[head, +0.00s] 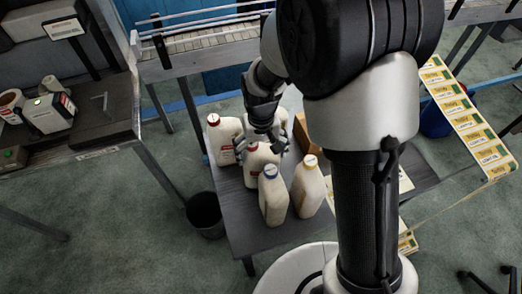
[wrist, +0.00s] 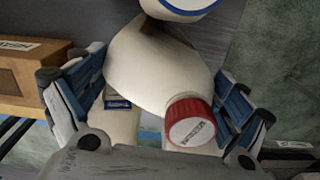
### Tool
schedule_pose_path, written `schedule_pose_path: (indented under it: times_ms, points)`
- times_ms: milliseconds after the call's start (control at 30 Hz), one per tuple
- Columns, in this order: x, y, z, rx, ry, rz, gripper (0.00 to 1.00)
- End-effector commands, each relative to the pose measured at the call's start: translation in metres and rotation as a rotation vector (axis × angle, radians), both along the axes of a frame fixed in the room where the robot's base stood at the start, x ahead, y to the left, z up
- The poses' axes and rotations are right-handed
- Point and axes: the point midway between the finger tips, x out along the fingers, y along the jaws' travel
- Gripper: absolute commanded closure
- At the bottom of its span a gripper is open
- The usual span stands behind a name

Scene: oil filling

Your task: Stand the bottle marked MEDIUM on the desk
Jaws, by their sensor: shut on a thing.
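The bottle marked MEDIUM (wrist: 160,70) is cream-white with a red cap, and the lettering on the cap seems to read MEDIUM.
A blue-capped bottle (head: 272,197) and a yellow-capped bottle (head: 309,187) stand close in front. Another red-capped bottle (head: 222,140) stands just left. A cardboard box (head: 305,135) is behind, right. A black bin (head: 205,215) stands left of the desk. The desk's front left is clear.

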Motion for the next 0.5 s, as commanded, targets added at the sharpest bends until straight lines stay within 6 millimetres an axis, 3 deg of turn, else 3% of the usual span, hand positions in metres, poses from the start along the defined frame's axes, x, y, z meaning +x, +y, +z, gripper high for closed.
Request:
schedule_pose_path:
  times_ms: [500]
  points:
    - [0.0010, 0.0003, -0.0027, 0.000, -0.002, 0.000, 0.52]
